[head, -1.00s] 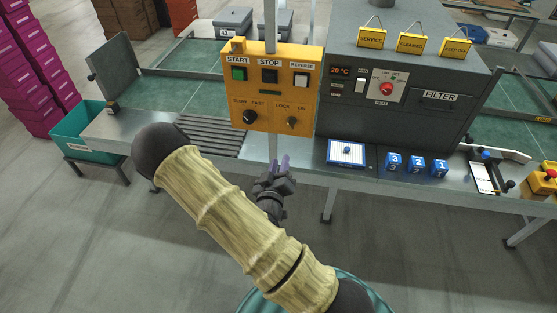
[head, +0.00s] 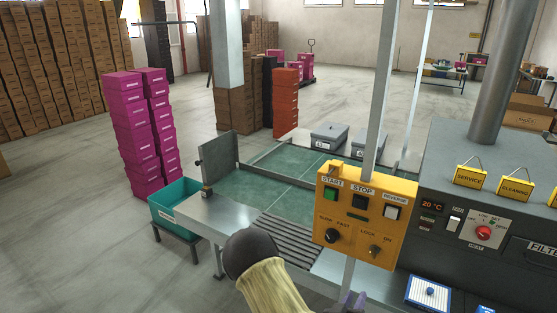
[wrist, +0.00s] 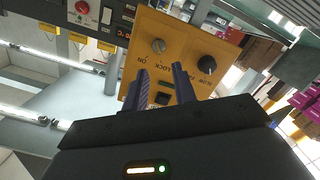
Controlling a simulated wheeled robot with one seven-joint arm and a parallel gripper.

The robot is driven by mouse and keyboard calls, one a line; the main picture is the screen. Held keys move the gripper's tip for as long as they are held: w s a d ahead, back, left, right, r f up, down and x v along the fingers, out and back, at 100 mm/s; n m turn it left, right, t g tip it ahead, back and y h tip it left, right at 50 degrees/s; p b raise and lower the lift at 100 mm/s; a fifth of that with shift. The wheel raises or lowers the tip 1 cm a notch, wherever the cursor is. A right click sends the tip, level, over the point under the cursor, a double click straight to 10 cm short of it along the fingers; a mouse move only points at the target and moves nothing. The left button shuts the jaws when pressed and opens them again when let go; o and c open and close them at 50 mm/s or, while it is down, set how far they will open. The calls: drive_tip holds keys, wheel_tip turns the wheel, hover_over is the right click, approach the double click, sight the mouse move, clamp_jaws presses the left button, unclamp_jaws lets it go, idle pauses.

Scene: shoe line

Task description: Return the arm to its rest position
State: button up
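My arm (head: 270,277) shows at the bottom of the head view as a dark elbow and a tan sleeved link. My gripper (wrist: 160,80) shows in the wrist view with its two purple-grey fingers apart and nothing between them. It points toward the yellow control box (wrist: 192,45), which appears turned over in that view. In the head view only a bit of a finger (head: 352,302) shows at the bottom edge, below the yellow control box (head: 365,218); the rest of the gripper is out of frame there.
The box hangs on a post (head: 384,90) over the line. A dark machine (head: 455,245) stands at the right, with a blue-framed white tray (head: 412,292) before it. A teal bin (head: 165,223) and magenta box stacks (head: 131,134) stand left. Floor is clear at lower left.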

drive_tip(key=s+a+r+m+g+y, duration=0.1)
drive_tip(key=s+a+m+g+y, duration=0.15)
drive_tip(key=a+g+y, duration=0.45)
drive_tip(key=s+a+r+n+g+y, duration=0.1)
drive_tip(key=s+r+n+g+y, duration=0.2)
drive_tip(key=s+r, duration=0.6)
drive_tip(key=shift+s+r+g, duration=0.25)
drive_tip(key=shift+s+g, duration=0.35)
drive_tip(key=shift+s, duration=0.1)
drive_tip(key=shift+s, duration=0.1)
